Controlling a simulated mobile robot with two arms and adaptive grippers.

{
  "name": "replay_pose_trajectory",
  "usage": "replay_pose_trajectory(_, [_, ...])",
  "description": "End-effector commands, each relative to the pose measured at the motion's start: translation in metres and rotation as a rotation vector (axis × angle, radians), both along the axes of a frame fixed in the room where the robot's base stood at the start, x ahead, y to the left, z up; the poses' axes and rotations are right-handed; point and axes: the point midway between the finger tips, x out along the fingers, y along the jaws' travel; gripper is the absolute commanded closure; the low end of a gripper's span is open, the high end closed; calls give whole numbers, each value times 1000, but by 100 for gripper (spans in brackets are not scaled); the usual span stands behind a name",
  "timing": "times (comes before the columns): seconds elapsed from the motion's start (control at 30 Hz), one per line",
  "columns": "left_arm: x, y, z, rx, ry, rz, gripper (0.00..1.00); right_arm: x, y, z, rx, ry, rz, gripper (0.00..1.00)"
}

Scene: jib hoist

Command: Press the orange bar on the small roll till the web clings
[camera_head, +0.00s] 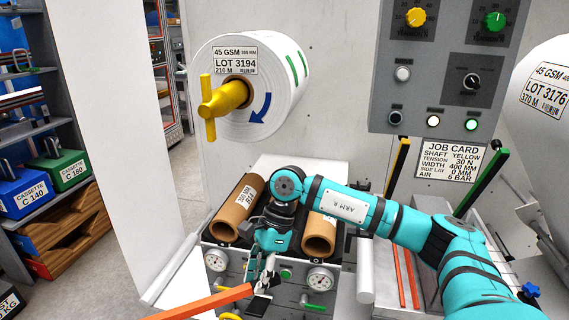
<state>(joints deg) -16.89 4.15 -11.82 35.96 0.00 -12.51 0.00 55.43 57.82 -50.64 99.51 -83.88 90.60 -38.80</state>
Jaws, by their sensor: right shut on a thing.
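The orange bar (200,303) is in the lower middle, slanting down to the left and out of the bottom edge. My right gripper (260,288) is shut on the orange bar near its right end, in front of the gauge panel. A white roll (285,85) labelled LOT 3194, 210 M sits on a yellow shaft (225,97) at upper centre, well above the bar. Another white roll (540,125), labelled LOT 3176, 370 M, is cut off at the right edge. Bar and rolls are apart. I cannot make out a loose web. My left gripper is not in view.
Two brown cores (236,208) lie behind the gauge panel (290,268), the right one partly behind my right arm. A grey control box (450,60) hangs at upper right above a job card (451,162). Shelves with cassettes (62,170) stand at left; the floor between is clear.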

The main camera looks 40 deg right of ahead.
Motion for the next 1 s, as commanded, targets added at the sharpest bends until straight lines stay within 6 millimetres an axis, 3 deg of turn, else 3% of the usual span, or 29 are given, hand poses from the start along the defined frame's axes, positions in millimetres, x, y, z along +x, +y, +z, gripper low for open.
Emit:
replay_pose_trajectory(0.03, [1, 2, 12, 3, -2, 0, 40, 9, -11, 16, 4, 14, -175, 100])
replay_pose_trajectory(0.3, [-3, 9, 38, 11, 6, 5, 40, 53, -64, 69, 78, 73, -1060, 100])
replay_pose_trajectory(0.6, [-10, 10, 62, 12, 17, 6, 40, 87, -121, 129, 204, 81, -1843, 100])
replay_pose_trajectory(0.8, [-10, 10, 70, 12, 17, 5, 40, 96, -146, 151, 261, 70, -2131, 100])
replay_pose_trajectory(1.0, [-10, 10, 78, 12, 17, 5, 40, 100, -149, 161, 275, 67, -2199, 100])
